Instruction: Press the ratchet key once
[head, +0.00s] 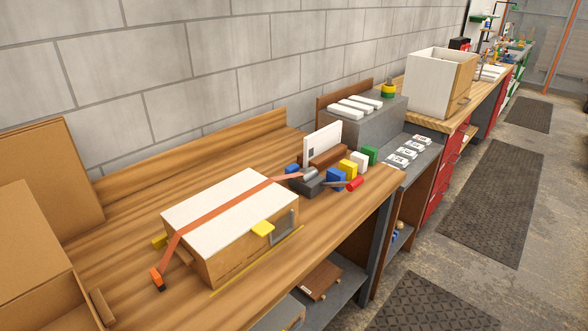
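An orange strap (226,206) runs across the white-topped wooden box (230,205) on the workbench. Its near end hangs over the left side, with an orange-and-black end piece (157,279). Its far end meets a dark grey ratchet-like unit (308,185) with a light grey drum. A lever with a red grip (355,184) points right from that unit. Blue (336,178), yellow (348,167), white (359,161) and green (370,155) blocks stand in a row beside it. I cannot tell which piece is the ratchet key. Neither gripper is in view.
A white upright panel (322,144) and a brown block (328,156) stand behind the blocks. A grey raised box (362,122) bears white bars. Cardboard boxes (40,185) stand at left. A yellow line (258,262) lies before the wooden box.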

